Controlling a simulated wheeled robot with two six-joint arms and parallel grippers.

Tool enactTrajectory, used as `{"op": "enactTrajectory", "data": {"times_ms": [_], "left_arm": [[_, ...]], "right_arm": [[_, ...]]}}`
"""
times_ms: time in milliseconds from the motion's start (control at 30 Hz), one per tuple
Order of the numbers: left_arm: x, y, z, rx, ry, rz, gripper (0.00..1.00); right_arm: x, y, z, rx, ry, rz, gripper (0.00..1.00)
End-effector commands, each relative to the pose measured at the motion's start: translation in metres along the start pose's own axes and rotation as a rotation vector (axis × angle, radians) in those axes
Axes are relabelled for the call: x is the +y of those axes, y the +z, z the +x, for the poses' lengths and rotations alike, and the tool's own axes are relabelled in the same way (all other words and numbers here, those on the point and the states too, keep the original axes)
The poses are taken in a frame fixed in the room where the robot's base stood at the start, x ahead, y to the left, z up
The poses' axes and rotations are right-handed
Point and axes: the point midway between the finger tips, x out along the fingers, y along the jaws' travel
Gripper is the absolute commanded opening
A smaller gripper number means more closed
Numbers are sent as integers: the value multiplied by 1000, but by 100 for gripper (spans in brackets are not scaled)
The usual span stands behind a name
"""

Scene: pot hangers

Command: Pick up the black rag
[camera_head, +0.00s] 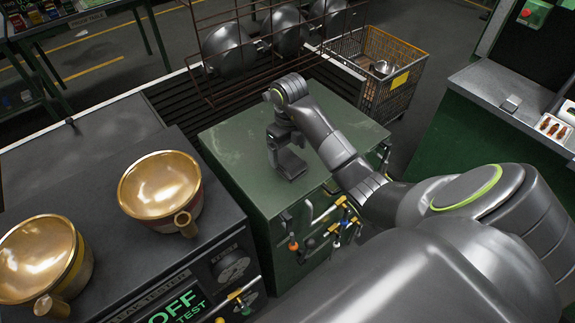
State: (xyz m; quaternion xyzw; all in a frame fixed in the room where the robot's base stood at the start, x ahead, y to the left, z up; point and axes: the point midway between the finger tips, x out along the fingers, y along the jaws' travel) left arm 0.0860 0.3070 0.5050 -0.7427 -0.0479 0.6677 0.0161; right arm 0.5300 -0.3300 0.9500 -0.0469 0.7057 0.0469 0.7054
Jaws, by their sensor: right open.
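My right gripper (286,160) is over the top of the green cabinet (235,148), with its fingers pointing down close to the surface. Its jaws are open. I cannot make out a black rag as a separate thing; the dark shapes on the cabinet top look like parts of the gripper. My left gripper is not in view.
Two brass-coloured pots (160,186) (38,258) stand on the dark tester at the left. Tools with coloured handles (340,222) hang on the cabinet's front. Dark pots hang on a rack (228,46) behind. A wire basket (398,72) stands behind right. The cabinet top's left part is clear.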

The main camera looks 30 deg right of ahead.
Motion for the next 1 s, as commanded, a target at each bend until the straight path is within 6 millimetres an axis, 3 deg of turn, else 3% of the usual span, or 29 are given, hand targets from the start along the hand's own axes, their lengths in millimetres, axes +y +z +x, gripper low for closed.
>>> {"op": "enactTrajectory", "data": {"times_ms": [433,600,800,1000], "left_arm": [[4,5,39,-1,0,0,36],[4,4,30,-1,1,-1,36],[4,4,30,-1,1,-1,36],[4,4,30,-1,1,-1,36]], "right_arm": [[-2,7,35,0,0,0,84],[-1,6,49,2,1,0,84],[-1,7,51,0,0,0,84],[-1,7,51,0,0,0,60]]}}
